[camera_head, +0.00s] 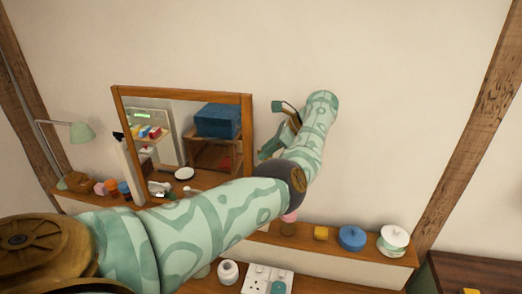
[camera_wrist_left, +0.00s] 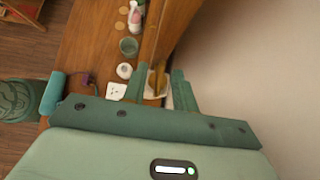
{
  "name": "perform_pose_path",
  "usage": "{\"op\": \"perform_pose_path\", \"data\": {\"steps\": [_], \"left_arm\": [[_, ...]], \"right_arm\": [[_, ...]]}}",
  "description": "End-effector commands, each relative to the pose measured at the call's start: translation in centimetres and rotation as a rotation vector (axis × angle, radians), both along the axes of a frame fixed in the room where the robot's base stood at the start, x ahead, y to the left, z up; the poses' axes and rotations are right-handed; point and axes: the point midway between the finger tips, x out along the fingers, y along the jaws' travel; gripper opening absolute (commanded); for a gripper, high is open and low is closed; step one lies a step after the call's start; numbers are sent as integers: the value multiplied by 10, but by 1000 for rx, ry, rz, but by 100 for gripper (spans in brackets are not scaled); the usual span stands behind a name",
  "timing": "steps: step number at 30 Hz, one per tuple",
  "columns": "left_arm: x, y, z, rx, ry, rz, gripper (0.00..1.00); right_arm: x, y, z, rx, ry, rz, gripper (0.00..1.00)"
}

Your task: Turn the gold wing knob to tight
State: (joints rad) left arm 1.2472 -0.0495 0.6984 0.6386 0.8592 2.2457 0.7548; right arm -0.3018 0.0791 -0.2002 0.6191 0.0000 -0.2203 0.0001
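The mirror's brown wooden frame (camera_head: 247,140) stands on the wall shelf in the head view. My left gripper (camera_head: 272,128) is close to the right side of this frame, with my arm reaching across in front. In the left wrist view my left gripper (camera_wrist_left: 157,75) has its two green fingers apart, with a gap between them. The frame's wooden edge (camera_wrist_left: 160,35) runs down toward that gap. A small gold-brown piece (camera_wrist_left: 156,82) shows between the fingers, perhaps the wing knob; I cannot tell whether they touch it. My right gripper is not in view.
The shelf (camera_head: 330,244) carries a yellow block (camera_head: 321,233), a blue pot (camera_head: 352,238) and a white lidded pot (camera_head: 393,240). A green lamp (camera_head: 80,132) stands at the left. White sockets (camera_head: 258,278) lie below. The wall right of my gripper is clear.

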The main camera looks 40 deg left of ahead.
Motion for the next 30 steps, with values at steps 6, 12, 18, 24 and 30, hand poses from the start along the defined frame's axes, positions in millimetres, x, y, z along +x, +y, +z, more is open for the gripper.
{"op": "perform_pose_path", "data": {"steps": [6,12,18,24,30], "left_arm": [[0,0,1,0,0,0,17],[0,0,1,0,0,0,0],[0,0,1,1,-1,-14,0],[-1,0,0,2,-2,-88,0],[-3,-1,0,3,-3,-233,0]], "right_arm": [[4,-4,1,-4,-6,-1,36],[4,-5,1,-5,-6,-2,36],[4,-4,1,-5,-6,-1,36],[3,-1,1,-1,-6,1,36],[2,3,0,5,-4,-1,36]]}}
